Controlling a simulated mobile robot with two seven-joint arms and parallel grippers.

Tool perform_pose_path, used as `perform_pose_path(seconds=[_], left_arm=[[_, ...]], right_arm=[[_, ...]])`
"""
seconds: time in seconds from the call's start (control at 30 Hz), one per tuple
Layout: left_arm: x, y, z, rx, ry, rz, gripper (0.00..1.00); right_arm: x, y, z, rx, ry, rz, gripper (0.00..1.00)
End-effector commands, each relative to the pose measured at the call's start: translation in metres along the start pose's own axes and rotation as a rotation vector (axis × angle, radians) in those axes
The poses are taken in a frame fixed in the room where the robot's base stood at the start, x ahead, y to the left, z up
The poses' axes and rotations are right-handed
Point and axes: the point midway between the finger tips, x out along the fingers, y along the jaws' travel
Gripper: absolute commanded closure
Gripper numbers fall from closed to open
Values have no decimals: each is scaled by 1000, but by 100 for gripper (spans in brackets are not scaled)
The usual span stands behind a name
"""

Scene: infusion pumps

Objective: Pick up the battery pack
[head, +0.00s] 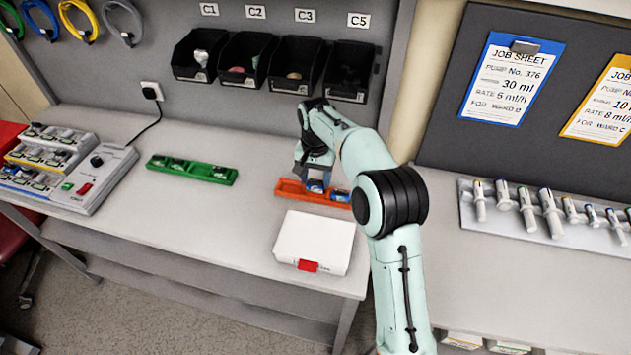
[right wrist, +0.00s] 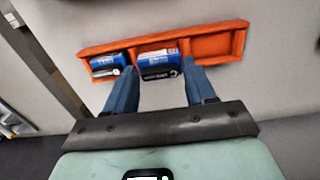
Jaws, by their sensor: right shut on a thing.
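My right gripper (head: 314,172) points down into the orange tray (head: 289,193) on the bench. In the right wrist view, the fingers of the gripper (right wrist: 160,68) are shut on a blue and black battery pack (right wrist: 159,60), one finger at each end. In the head view the held pack (head: 316,187) is partly hidden by the gripper. My left gripper is not in view.
A white box with a red latch (head: 315,240) stands in front of the tray. A green tray (head: 192,169) with dark items lies to the left, near a grey charger unit (head: 106,176). Black bins (head: 348,72) hang behind my arm.

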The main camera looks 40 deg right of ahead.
Motion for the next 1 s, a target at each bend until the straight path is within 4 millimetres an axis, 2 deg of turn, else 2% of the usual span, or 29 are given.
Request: perform_pose_path(seconds=[0.07,0.17,0.5,0.7,0.83,1.0], left_arm=[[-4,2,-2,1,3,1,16],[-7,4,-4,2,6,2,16],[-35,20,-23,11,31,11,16],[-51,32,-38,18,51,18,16],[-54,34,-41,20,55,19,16],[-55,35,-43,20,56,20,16]], right_arm=[[-16,-1,-1,1,4,-4,79],[-12,-22,3,-4,1,-1,79],[-16,-114,16,-3,2,-3,79],[-16,-156,23,-2,3,-4,79],[-14,-170,26,-1,2,-2,79],[-12,-178,28,1,1,-1,79]])
